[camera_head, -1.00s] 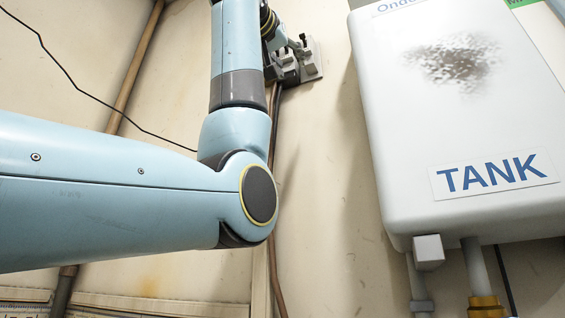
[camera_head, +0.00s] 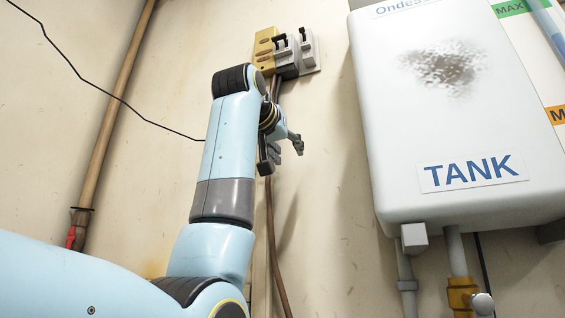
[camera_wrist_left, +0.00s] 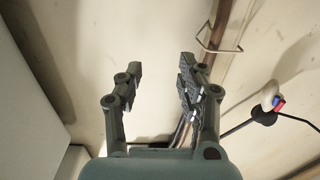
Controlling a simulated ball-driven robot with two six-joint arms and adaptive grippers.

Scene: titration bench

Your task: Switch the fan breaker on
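The breaker group (camera_head: 287,53) is on the wall at the top middle of the head view. It has a tan unit at the left and grey units with dark levers beside it. I cannot read which one is the fan breaker. My left gripper (camera_head: 283,152) is below the breakers, apart from them. In the left wrist view the left gripper (camera_wrist_left: 158,88) is open, with only bare wall between its fingers. The breakers do not show in that view. My right gripper is in neither view.
A white tank (camera_head: 455,130) hangs on the wall at the right. Brown cables run down below the breakers. A brown pipe (camera_head: 112,110) and a thin black wire (camera_head: 75,68) are at the left. A red-and-blue-marked knob (camera_wrist_left: 272,100) shows in the left wrist view.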

